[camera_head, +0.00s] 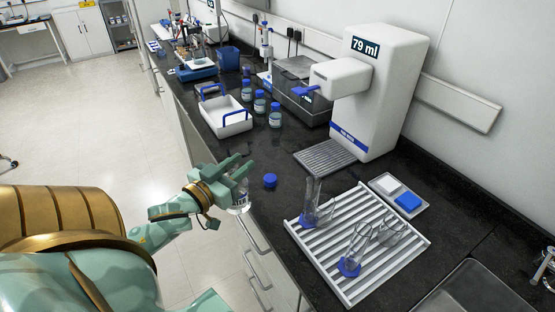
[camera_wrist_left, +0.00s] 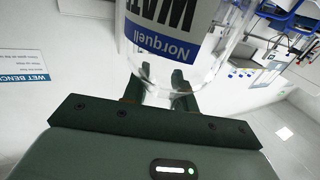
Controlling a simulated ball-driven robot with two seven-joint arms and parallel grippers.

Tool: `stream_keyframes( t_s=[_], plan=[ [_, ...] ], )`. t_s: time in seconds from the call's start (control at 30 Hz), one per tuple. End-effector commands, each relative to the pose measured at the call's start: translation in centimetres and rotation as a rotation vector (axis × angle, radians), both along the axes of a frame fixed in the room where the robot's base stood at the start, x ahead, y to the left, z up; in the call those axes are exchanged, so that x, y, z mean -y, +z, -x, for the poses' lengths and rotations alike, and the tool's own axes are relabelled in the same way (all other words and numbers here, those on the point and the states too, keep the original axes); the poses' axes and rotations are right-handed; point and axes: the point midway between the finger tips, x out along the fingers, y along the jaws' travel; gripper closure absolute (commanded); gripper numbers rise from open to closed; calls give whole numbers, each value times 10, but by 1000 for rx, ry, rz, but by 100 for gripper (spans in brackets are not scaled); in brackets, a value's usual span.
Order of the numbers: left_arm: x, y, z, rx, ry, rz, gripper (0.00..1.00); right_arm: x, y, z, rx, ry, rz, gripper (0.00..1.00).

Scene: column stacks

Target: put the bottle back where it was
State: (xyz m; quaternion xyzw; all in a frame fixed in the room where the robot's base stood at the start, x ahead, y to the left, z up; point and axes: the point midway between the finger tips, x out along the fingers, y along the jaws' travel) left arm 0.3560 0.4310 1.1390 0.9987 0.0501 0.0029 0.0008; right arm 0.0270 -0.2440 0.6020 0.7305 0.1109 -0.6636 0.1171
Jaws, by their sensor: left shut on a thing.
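My left gripper (camera_head: 232,181) is shut on a clear bottle with a white and blue label. The bottle (camera_head: 241,205) is mostly hidden behind the fingers in the head view, held just off the front edge of the black bench. In the left wrist view the bottle (camera_wrist_left: 165,45) fills the top middle between the fingers (camera_wrist_left: 158,92), its label reading upside down. A loose blue cap (camera_head: 270,181) lies on the bench just right of the gripper. My right gripper is not in view.
A white tray with blue handles (camera_head: 237,128) and three blue-capped bottles (camera_head: 259,106) stand farther back. A white dispenser (camera_head: 385,85) reads 79 ml. A ribbed rack (camera_head: 375,285) with glass cylinders is at front right. The bench around the cap is clear.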

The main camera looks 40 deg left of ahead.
Motion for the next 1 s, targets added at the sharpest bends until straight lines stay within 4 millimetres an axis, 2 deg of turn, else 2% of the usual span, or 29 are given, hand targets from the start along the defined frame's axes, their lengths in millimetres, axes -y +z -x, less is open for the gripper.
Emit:
stream_keyframes(
  t_s=[0.1, 0.27, 0.57, 0.6, 0.8, 1.0],
  plan=[
    [-13, 11, -2, 2, 5, -1, 100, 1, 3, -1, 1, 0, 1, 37],
    [-14, 5, -20, 5, 8, 2, 100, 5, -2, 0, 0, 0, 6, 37],
    [2, -29, -92, 4, 8, 3, 100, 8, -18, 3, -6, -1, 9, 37],
    [3, -39, -98, 1, 10, 2, 100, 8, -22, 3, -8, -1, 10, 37],
    [9, -71, -123, 1, 8, 2, 100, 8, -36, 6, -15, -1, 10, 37],
    [11, -84, -135, 2, 9, 2, 100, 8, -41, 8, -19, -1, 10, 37]
  ],
)
